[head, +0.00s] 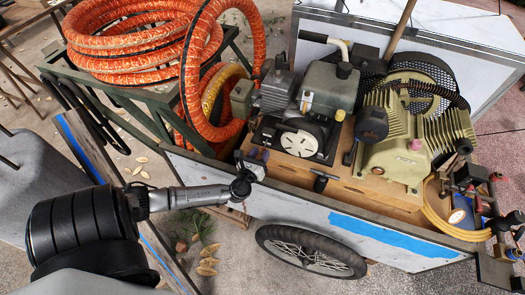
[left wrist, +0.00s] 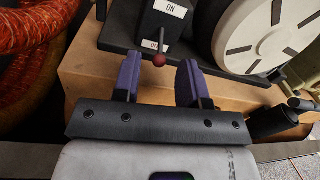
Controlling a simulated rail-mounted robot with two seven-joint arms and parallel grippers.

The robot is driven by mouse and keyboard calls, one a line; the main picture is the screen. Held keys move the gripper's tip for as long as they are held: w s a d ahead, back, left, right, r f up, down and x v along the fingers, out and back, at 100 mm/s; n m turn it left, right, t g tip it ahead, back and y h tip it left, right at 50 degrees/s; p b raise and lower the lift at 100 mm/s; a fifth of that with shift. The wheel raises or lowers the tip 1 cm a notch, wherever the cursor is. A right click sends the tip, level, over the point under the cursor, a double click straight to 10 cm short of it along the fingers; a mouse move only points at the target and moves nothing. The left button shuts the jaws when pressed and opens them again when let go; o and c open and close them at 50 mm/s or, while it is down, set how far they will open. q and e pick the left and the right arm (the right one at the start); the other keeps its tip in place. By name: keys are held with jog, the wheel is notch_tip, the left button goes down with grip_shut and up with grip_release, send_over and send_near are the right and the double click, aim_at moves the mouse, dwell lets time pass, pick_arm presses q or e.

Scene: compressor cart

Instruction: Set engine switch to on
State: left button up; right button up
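The engine switch shows in the left wrist view as a short lever with a dark red knob (left wrist: 159,60) on a dark panel. A white ON label (left wrist: 170,9) is above it, and the knob end is down by a second label, partly covered, probably OFF. My left gripper (left wrist: 158,78) is open, with its two purple fingers apart. The knob appears between the fingertips in the picture and seems just beyond them; contact cannot be told. In the head view my left gripper (head: 254,160) is at the cart's near side, in front of the engine (head: 310,115). The switch is not clear there.
The wooden cart deck (left wrist: 85,65) lies under the panel. A round white recoil cover (left wrist: 265,35) is right of the switch. Orange hose coils (head: 140,40) stand at the left. A compressor (head: 405,140) is right of the engine. A small black T-handle (head: 320,178) rises near the cart's edge.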

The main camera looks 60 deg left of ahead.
pick_arm(q)
jog(key=shift+x, duration=1.05)
jog(key=shift+c, duration=0.5)
grip_shut()
